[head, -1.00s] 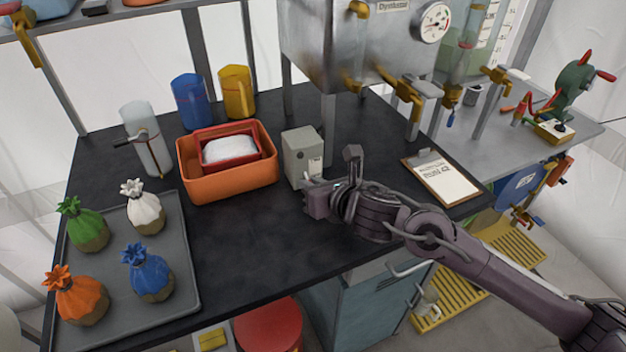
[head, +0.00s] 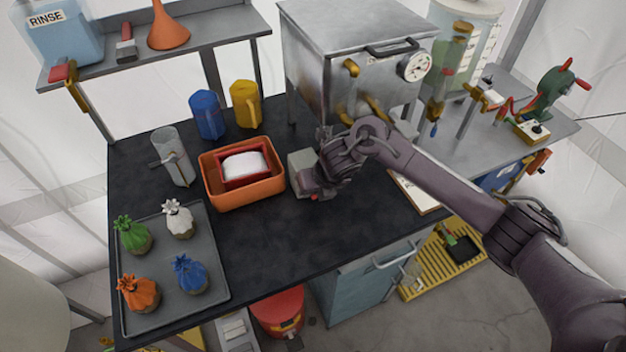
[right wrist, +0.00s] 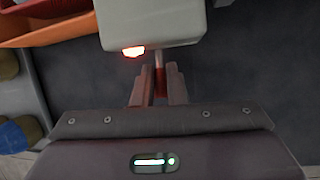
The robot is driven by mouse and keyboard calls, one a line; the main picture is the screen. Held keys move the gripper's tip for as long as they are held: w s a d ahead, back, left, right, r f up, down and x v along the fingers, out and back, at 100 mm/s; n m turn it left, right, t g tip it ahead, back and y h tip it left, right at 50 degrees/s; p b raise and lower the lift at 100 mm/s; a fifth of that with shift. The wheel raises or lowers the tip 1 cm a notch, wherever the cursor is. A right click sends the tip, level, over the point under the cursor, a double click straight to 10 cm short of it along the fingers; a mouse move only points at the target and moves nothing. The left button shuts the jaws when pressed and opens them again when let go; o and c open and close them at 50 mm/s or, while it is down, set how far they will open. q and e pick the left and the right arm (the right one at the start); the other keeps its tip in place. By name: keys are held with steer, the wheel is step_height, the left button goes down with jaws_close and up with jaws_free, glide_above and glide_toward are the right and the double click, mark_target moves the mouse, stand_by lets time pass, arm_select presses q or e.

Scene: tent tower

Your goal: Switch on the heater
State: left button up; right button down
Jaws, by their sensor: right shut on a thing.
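A small pale grey box (head: 301,172) stands on the dark bench, in front of the steel tank with a dial (head: 352,65). My right gripper (head: 312,190) is at the front of this box. In the right wrist view the box (right wrist: 152,22) is at the top, and an orange-red lamp (right wrist: 133,52) glows at its lower edge. My gripper hides part of the box in the head view. My left gripper is out of view.
An orange tub (head: 243,202) with a red tray of white material stands left of the box. A grey tray (head: 209,282) of several tied bundles lies at left. A clipboard (head: 413,192) is partly behind my arm.

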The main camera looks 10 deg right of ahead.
steer(key=shift+w+a+r+g+h, duration=0.1)
steer(key=shift+w+r+g+h, duration=0.2)
steer(key=shift+g, duration=0.6)
steer(key=c, duration=1.5)
jaws_free()
steer(key=shift+o, duration=0.2)
steer(key=shift+p, duration=0.3)
steer(key=p+v, duration=0.7)
steer(key=v, duration=0.5)
steer(key=shift+w+p, duration=0.2)
steer(key=shift+p, duration=0.2)
